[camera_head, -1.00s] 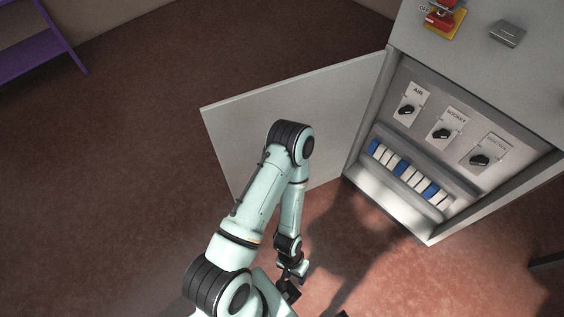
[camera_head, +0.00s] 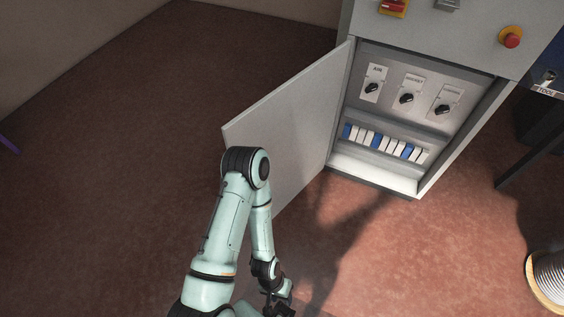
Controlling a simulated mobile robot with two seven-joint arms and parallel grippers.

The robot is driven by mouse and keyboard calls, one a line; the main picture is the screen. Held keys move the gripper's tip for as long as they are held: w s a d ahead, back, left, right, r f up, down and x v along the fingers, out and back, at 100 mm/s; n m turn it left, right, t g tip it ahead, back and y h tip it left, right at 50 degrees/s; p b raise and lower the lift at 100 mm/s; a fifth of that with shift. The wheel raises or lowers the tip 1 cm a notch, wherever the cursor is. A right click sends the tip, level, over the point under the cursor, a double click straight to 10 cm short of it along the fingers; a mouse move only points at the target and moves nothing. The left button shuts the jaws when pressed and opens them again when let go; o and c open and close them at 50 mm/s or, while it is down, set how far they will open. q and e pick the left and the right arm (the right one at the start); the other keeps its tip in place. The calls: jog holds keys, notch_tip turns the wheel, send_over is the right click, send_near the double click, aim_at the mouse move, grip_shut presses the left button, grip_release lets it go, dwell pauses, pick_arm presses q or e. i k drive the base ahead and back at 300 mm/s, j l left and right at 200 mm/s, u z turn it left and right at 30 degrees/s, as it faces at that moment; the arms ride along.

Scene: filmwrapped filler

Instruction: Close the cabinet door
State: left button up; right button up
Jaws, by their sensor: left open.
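The grey cabinet (camera_head: 440,28) stands at the upper right. Its door (camera_head: 298,120) is hinged on the left side of the opening and swung wide open toward the left. Inside the cabinet are three labelled black knobs and a row of blue and white switches (camera_head: 385,143). My left arm is in front of the door and hides its lower left part. My left gripper (camera_head: 277,300) is at the bottom edge of the view, partly cut off, open, below and apart from the door. My right gripper is not in view.
A red and yellow button (camera_head: 511,38) is on the cabinet's upper front. A dark table (camera_head: 545,120) with a blue item stands at the right. A cable spool (camera_head: 549,276) is at the lower right edge. The reddish floor before the cabinet is clear.

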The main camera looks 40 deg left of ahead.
aim_at(294, 122)
jog(key=k+j+z, duration=0.1)
jog(key=j, duration=0.25)
jog(key=k+j, duration=0.2)
jog(key=k+j+z, duration=0.15)
jog(key=j, duration=0.3)
jog(key=j+z, duration=0.1)
jog(key=j, duration=0.45)
jog(key=k+j+z, duration=0.1)
jog(key=j, duration=0.4)
jog(key=k, duration=0.05)
